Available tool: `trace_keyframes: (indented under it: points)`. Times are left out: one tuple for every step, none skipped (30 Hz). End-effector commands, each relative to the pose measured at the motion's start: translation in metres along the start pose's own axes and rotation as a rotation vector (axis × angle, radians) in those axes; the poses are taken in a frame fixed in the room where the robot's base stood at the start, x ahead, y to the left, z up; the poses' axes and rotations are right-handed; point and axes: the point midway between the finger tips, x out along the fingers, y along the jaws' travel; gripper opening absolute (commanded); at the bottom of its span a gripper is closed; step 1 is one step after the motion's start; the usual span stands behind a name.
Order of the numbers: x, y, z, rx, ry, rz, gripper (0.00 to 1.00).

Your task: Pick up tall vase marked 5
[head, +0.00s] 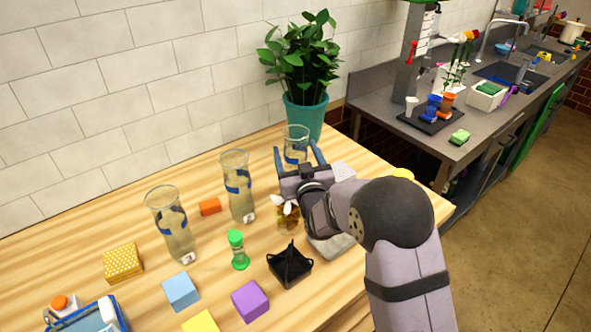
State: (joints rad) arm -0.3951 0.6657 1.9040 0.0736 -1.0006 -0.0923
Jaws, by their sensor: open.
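Three tall clear glass vases with blue bands and pale liquid stand in the head view. One is the left vase (172,226), one the middle vase (238,187), and one the far right vase (296,135) by the plant. Small white labels show low on the left and middle vases, but I cannot read their numbers. My gripper (297,151) is open at the far right vase, with one blue finger on each side of it in the picture. Whether the fingers touch the glass I cannot tell. My gripper hides that vase's lower part and any label there.
A potted plant (304,62) stands behind the far right vase, close to the wall. A grey counter (385,88) lies beyond the table's right edge.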

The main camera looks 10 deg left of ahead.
Motion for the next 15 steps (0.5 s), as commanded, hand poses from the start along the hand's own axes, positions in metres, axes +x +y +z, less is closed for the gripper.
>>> trace_keyframes:
  points:
    - [0.0047, 0.0003, -0.0011, 0.000, -0.001, 0.000, 0.71]
    - [0.0067, 0.0003, -0.0007, 0.000, -0.001, 0.000, 0.71]
    - [0.0089, 0.0002, -0.0001, 0.000, -0.002, 0.000, 0.71]
    - [0.0103, 0.0002, -0.0002, 0.000, -0.001, 0.000, 0.71]
    - [0.0113, 0.0002, -0.0003, 0.000, 0.000, 0.000, 0.71]
    - [0.0122, 0.0002, -0.0001, 0.000, 0.000, 0.000, 0.71]
    - [0.0125, 0.0002, 0.0002, 0.000, 0.000, 0.000, 0.71]
    - [0.0127, 0.0002, 0.0003, 0.000, 0.000, 0.000, 0.71]
    - [0.0128, 0.0002, 0.0005, 0.000, 0.000, 0.000, 0.71]
    - [0.0127, 0.0002, 0.0005, 0.000, 0.000, 0.000, 0.71]
    - [0.0127, 0.0002, 0.0006, 0.000, 0.000, 0.000, 0.71]
    - [0.0126, 0.0002, 0.0006, 0.000, 0.000, 0.000, 0.71]
    - [0.0126, 0.0002, 0.0005, 0.000, 0.000, 0.000, 0.71]
    - [0.0126, 0.0002, 0.0005, 0.000, 0.000, 0.000, 0.66]
    - [0.0126, 0.0002, 0.0005, 0.000, 0.000, 0.000, 0.56]
